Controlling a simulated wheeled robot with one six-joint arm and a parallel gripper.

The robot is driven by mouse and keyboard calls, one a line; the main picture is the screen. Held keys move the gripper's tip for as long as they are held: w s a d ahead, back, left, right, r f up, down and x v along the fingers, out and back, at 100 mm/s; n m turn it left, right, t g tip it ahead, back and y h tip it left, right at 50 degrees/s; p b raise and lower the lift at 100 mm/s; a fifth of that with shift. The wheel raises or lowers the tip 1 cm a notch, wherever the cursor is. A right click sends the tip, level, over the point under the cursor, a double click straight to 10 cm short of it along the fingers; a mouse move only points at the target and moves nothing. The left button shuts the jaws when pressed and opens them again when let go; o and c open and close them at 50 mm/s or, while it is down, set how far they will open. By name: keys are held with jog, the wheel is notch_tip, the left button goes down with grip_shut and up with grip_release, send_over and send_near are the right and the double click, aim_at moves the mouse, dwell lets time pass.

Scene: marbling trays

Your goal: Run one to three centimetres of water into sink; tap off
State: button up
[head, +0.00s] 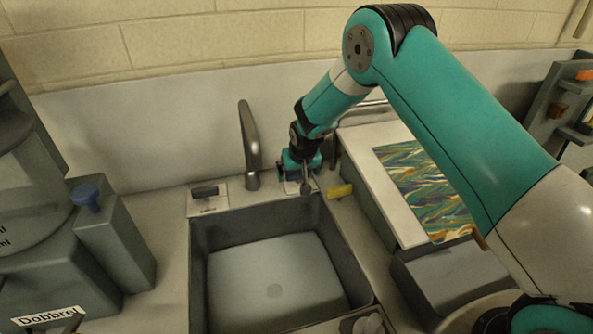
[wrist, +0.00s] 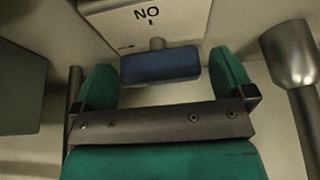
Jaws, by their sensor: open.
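The grey sink (head: 205,250) has a pale bottom with a faint round drain; I cannot tell whether water covers it. A grey metal tap (head: 249,140) stands behind it, with no stream visible from its spout. My gripper (head: 303,180) is low, just right of the tap, at the sink's back edge. In the wrist view my gripper (wrist: 165,78) is open, with a blue handle (wrist: 160,65) on a short stem between its fingers. Contact is unclear. A plate marked "NO" (wrist: 135,25) lies behind the handle. A dark lever (head: 205,191) sits on a plate left of the tap.
A yellow-handled item (head: 340,190) is close to the right of my gripper. A tray with a marbled sheet (head: 430,190) stands further right. A grey dispenser with a blue knob (head: 86,193) is at left. A metal cylinder (wrist: 290,55) is near the right finger.

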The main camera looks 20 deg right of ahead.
jog(key=c, duration=0.9)
jog(key=shift+a+f+m+h+b, duration=0.1)
jog(key=shift+f+m+h+b, duration=0.2)
jog(key=shift+m+b, duration=0.55)
jog(key=shift+r+m+h+b, duration=0.15)
jog(key=shift+m+h+b, duration=0.25)
jog(key=shift+m+b, duration=0.45)
jog(key=shift+r+m, duration=0.1)
jog(key=shift+m, duration=0.4)
jog(key=o, duration=0.9)
jog(key=shift+r, duration=0.15)
